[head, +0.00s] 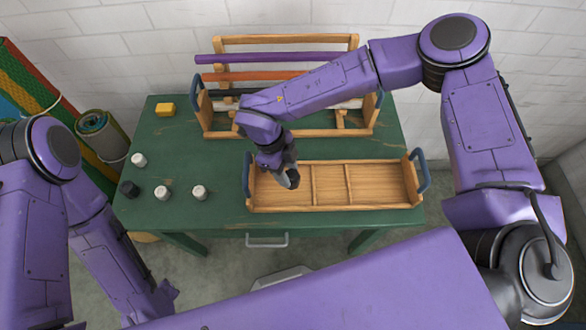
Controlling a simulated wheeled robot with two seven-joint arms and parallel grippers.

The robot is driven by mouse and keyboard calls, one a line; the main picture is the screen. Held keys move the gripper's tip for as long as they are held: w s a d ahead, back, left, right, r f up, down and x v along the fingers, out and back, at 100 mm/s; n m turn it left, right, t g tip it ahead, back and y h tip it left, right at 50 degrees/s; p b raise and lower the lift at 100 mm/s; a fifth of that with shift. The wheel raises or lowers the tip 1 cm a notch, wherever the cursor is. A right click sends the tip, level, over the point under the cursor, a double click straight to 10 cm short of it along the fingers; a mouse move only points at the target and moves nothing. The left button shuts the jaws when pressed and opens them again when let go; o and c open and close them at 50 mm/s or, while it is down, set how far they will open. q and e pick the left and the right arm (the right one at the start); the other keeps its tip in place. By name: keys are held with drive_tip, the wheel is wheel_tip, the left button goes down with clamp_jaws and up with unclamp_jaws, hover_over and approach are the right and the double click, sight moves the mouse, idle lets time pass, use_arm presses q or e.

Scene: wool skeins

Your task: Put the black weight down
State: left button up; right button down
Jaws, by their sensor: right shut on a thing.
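My right gripper (288,176) is shut on a dark object, which looks like a black weight (293,179); the fingers partly hide it. It is over the left compartment of the wooden tray (330,208); I cannot tell whether the weight touches the tray floor. Another black weight (128,189) stands at the green table's left edge. White weights stand near it, one behind (139,160) and two to its right (162,192) (199,192). The end of my left arm (164,294) is low in front of the table, and its fingers are not clear.
The green table (220,222) carries a wooden rack (285,40) with coloured bars at the back, partly behind my right arm. The tray has blue end handles (422,172). The table's left middle is mostly clear.

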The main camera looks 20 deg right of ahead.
sight(291, 176)
drive_tip(key=shift+w+d+f, duration=0.35)
drive_tip(key=shift+d+f, duration=0.1)
drive_tip(key=shift+f, duration=0.2)
drive_tip(key=x, duration=0.3)
drive_tip(key=shift+w+a+f+p, duration=0.1)
drive_tip(key=shift+w+f+p, duration=0.2)
drive_tip(key=shift+w+f, duration=0.1)
drive_tip(key=shift+f, duration=0.1)
drive_tip(key=c, duration=0.6)
unclamp_jaws()
drive_tip(key=b+v, duration=0.2)
drive_tip(key=v, duration=1)
